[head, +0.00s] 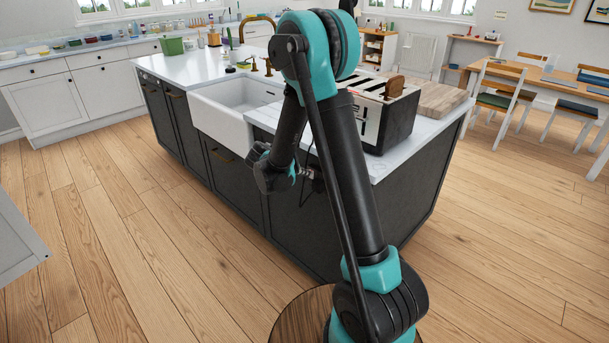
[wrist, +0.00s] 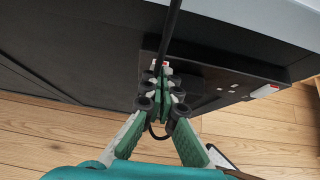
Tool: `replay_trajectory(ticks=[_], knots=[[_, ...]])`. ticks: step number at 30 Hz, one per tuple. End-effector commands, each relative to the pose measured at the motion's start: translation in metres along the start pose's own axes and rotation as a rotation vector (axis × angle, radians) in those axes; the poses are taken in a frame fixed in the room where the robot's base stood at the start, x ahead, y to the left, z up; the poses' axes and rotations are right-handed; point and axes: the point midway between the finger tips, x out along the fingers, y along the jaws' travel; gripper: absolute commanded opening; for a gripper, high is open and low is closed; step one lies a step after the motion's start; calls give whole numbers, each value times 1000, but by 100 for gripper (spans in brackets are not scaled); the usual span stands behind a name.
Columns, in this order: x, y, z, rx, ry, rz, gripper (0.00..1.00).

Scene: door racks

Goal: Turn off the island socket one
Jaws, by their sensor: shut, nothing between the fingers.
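The dark socket plate (wrist: 212,82) is on the dark side of the island, under the pale countertop, in the wrist view. It carries a white switch with a red mark (wrist: 264,91) at its right end. A second red-and-white switch (wrist: 162,67) shows right at my fingertips. I cannot tell from the view which position either switch is in. My gripper (wrist: 161,76) is shut and empty, its tips at or very close to the second switch. Contact cannot be made out. In the head view my gripper (head: 312,178) is beside the island's front, and the arm hides the plate.
A black cable (wrist: 174,25) crosses in front of the plate, by my fingers. The island (head: 225,215) has a white sink (head: 225,122) and a toaster (head: 385,118) on top. Wooden floor (head: 120,230) is clear to the left.

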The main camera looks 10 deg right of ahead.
Motion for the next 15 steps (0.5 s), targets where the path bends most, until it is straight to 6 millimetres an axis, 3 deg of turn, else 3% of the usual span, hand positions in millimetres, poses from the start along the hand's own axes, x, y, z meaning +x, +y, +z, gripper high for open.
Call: replay_trajectory(ticks=[15], knots=[[-4, 0, 8, 0, 2, -1, 0]])
